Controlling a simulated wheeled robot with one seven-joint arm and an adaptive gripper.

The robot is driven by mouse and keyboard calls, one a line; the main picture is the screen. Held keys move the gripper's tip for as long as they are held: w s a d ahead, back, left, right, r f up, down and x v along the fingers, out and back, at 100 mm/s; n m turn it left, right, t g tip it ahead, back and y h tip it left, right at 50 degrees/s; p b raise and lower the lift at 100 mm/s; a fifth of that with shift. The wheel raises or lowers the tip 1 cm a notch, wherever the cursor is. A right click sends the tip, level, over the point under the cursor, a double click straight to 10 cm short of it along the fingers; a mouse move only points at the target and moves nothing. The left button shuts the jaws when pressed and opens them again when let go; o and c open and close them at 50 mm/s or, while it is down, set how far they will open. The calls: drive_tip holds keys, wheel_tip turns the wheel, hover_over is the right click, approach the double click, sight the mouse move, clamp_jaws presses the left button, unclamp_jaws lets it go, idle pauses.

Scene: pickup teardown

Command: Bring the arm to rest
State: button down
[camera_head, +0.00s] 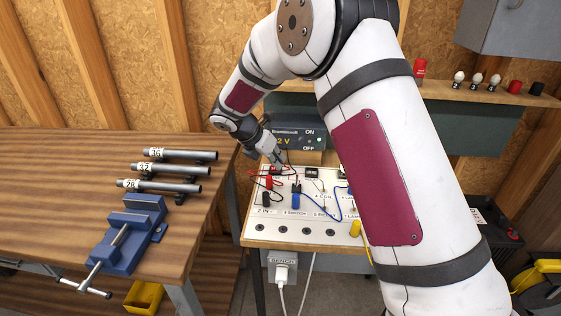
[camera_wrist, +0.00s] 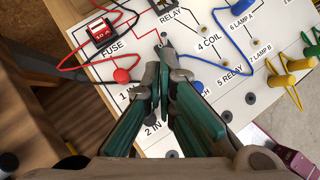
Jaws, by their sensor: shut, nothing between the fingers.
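My arm (camera_head: 365,150) is white with dark red panels and reaches over the white circuit board. My gripper (camera_head: 277,158) is at the back left of the board, pointing down. In the wrist view my gripper (camera_wrist: 165,80) is shut and empty, with its fingertips over the board between the fuse and coil labels. A thin dark pin or post (camera_wrist: 164,38) with a red wire shows just beyond the tips; I cannot tell whether they touch. My arm hides the right part of the board in the head view.
The circuit board (camera_head: 290,232) carries red, blue and yellow leads and a fuse (camera_wrist: 102,32). A power supply (camera_head: 298,138) stands behind it. At left, a wooden bench (camera_head: 60,190) holds a blue vise (camera_head: 130,235) and three metal tubes (camera_head: 165,170). A shelf (camera_head: 490,94) holds small bulbs.

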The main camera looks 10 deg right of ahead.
drive_tip(key=shift+p+v, duration=0.3)
drive_tip(key=shift+v, duration=0.6)
drive_tip(key=shift+w, duration=0.15)
drive_tip(key=s+d+r+m+y, duration=0.1)
drive_tip(key=s+d+r+m, duration=0.2)
drive_tip(key=s+r+m, duration=0.4)
drive_tip(key=s+d+r+m+y, duration=0.1)
drive_tip(key=s+d+r+m, duration=0.25)
drive_tip(key=s+r, duration=0.6)
drive_tip(key=s+a+r+m+t+y, duration=0.1)
drive_tip(key=s+m+y, duration=0.3)
drive_tip(key=s+m, duration=1.1)
drive_tip(key=s, duration=0.8)
